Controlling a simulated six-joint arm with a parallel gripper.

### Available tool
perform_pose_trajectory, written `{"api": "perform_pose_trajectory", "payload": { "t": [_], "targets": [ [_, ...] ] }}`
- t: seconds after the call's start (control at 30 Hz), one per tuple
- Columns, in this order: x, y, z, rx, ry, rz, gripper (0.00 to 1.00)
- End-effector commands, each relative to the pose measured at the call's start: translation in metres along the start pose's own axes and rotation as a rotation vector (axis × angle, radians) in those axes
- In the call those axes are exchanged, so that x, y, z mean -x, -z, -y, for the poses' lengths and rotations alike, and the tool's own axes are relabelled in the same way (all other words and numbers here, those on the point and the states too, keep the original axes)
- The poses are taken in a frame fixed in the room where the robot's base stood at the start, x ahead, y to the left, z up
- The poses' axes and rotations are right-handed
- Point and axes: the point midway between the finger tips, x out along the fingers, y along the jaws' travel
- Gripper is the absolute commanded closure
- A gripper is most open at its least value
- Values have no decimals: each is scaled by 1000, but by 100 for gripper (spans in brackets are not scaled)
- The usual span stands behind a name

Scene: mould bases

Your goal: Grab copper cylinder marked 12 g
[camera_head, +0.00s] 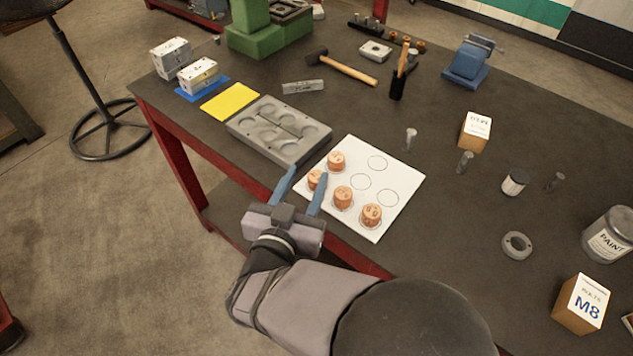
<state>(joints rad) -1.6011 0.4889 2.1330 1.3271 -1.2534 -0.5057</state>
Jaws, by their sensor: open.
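Several copper cylinders stand on a white sheet with drawn circles (399,198). One copper cylinder (336,161) is at the back left, one (343,197) in the middle, and one (371,215) at the front right. Another copper cylinder (315,180) is at the left, partly hidden by a finger of my gripper (308,185). The marks on their tops are too small to read, so I cannot tell which is 12 g. My gripper is open with blue fingers, at the left edge of the sheet. The left cylinder appears between or just beyond the fingertips.
A grey mould base (280,130) with round recesses lies behind my gripper. A yellow pad (230,101), a hammer (345,69) and a green machine (255,35) are farther back. Bolts, a small box (475,131) and a grey ring (517,245) stand to the right. The sheet's right circles are empty.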

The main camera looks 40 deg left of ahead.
Motion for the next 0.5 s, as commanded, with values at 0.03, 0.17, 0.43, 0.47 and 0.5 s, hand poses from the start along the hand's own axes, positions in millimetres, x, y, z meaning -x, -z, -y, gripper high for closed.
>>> {"api": "perform_pose_trajectory", "payload": {
  "t": [0.03, 0.17, 0.43, 0.47, 0.5],
  "targets": [
    [4, -8, 2, 14, -6, -10, 60],
    [-2, -29, 0, 12, -7, -8, 60],
    [-7, -60, 0, 6, -5, -8, 60],
    [-7, -62, 0, 5, -5, -8, 60],
    [-8, -63, 0, 4, -4, -8, 60]
  ]
}}
